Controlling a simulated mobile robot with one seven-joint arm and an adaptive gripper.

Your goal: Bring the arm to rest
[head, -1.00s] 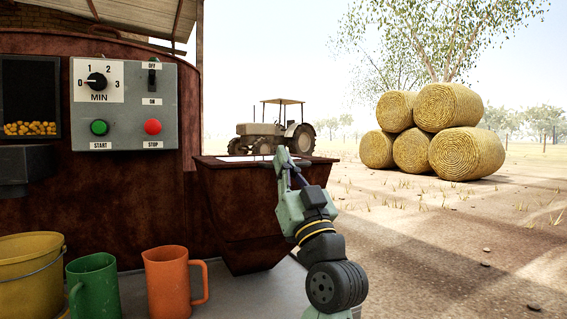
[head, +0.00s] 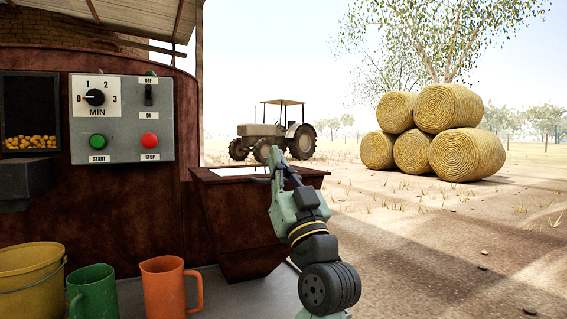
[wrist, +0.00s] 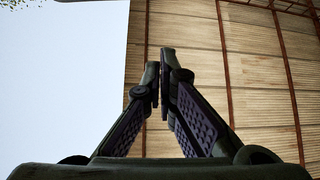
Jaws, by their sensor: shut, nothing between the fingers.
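My gripper (head: 274,158) is in the head view, at the end of my raised arm right of the machine. It points upward in front of the brown hopper (head: 233,225). In the wrist view my gripper (wrist: 158,75) has its fingertips together, with nothing between them. Behind the fingers the wrist view shows only the shed roof (wrist: 260,70) and pale sky. My gripper is apart from the control panel (head: 121,118) and the mugs.
A yellow bucket (head: 30,285), a green mug (head: 93,293) and an orange mug (head: 163,288) stand at the lower left. A tractor (head: 272,135) and stacked round bales (head: 440,130) are far off. The ground at right is open.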

